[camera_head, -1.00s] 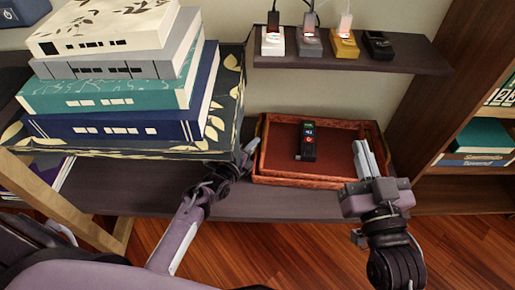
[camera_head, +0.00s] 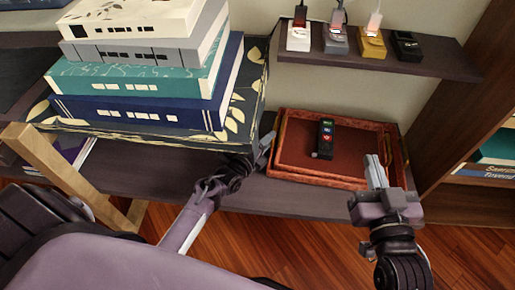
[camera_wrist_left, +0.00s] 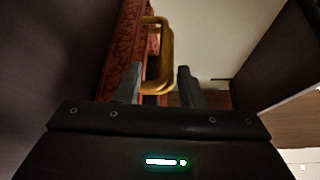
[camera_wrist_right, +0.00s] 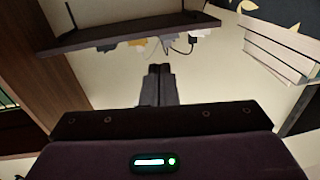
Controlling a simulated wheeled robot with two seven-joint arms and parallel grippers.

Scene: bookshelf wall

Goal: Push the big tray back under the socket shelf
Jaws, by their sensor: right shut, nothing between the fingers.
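The big tray (camera_head: 309,180) is red-brown with a raised rim. It lies on the lower board beneath the socket shelf (camera_head: 440,61), and a second rim shows along its back and right side. A black handheld device (camera_head: 326,139) rests inside. My left gripper (camera_head: 267,147) is beside the tray's left end. In the left wrist view its fingers (camera_wrist_left: 160,85) are apart, with the red tray wall (camera_wrist_left: 118,62) and a gold handle (camera_wrist_left: 158,85) just beyond. My right gripper (camera_head: 375,172) is shut and empty at the tray's front right corner; contact is unclear. Its fingers (camera_wrist_right: 158,84) are together in the right wrist view.
A tall stack of books (camera_head: 140,75) stands on a leaf-patterned box (camera_head: 245,95) left of the tray. Several chargers (camera_head: 335,40) sit on the socket shelf. An upright wooden panel (camera_head: 455,110) stands to the right. Board (camera_head: 290,200) is bare in front of the tray.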

